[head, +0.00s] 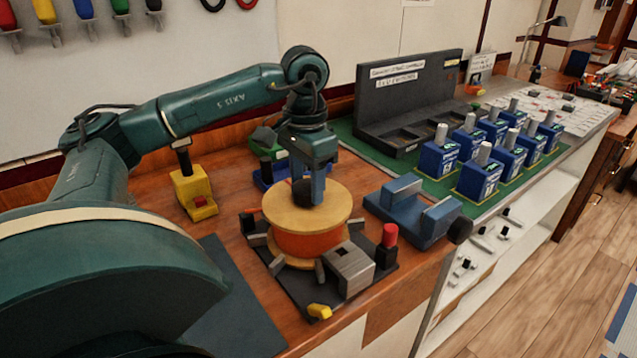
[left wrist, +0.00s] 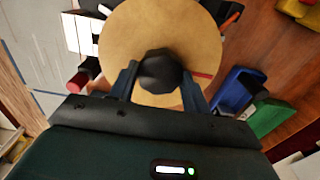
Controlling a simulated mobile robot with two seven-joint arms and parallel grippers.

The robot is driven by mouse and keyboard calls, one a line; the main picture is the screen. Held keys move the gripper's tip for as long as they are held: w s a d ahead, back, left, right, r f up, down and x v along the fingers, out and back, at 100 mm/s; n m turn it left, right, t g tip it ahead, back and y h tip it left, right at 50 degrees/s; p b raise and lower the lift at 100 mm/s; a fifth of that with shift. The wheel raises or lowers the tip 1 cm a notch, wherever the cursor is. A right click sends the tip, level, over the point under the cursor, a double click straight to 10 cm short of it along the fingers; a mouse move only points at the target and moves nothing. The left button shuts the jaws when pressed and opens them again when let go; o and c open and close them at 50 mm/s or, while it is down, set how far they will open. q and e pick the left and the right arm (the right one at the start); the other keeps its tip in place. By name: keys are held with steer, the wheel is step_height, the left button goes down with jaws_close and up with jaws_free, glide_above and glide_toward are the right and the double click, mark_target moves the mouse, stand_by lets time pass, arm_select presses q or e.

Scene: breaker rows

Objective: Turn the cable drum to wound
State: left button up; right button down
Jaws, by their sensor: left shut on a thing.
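The cable drum (head: 329,208) has round tan flanges and an orange winding between them. It stands upright on a dark base plate (head: 290,295) on the wooden bench. My left gripper (head: 311,192) points down over its top. In the left wrist view the drum's tan top flange (left wrist: 125,45) fills the middle, with a short red line (left wrist: 203,75) near its edge. The left gripper's fingers are shut on the dark knob (left wrist: 160,70) on the flange. In the head view the fingers partly hide the knob. My right gripper is not in view.
A grey metal block (head: 349,268) and a red-topped post (head: 389,236) stand close by the drum. A blue vise-like block (head: 410,212) is to the right. Several blue breakers (head: 437,158) stand on a green mat. A yellow block (head: 193,190) stands left.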

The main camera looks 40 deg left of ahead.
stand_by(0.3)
arm_select(q)
steer(key=o, duration=1)
steer(key=shift+c, duration=0.2)
steer(key=o, duration=0.4)
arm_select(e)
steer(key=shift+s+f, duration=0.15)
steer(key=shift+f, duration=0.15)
arm_select(q)
steer(key=shift+r, duration=0.1)
step_height(320, 180, up, 6)
steer(key=shift+f, duration=0.1)
step_height(320, 180, up, 7)
steer(key=p, duration=0.5)
steer(key=shift+p, duration=0.4)
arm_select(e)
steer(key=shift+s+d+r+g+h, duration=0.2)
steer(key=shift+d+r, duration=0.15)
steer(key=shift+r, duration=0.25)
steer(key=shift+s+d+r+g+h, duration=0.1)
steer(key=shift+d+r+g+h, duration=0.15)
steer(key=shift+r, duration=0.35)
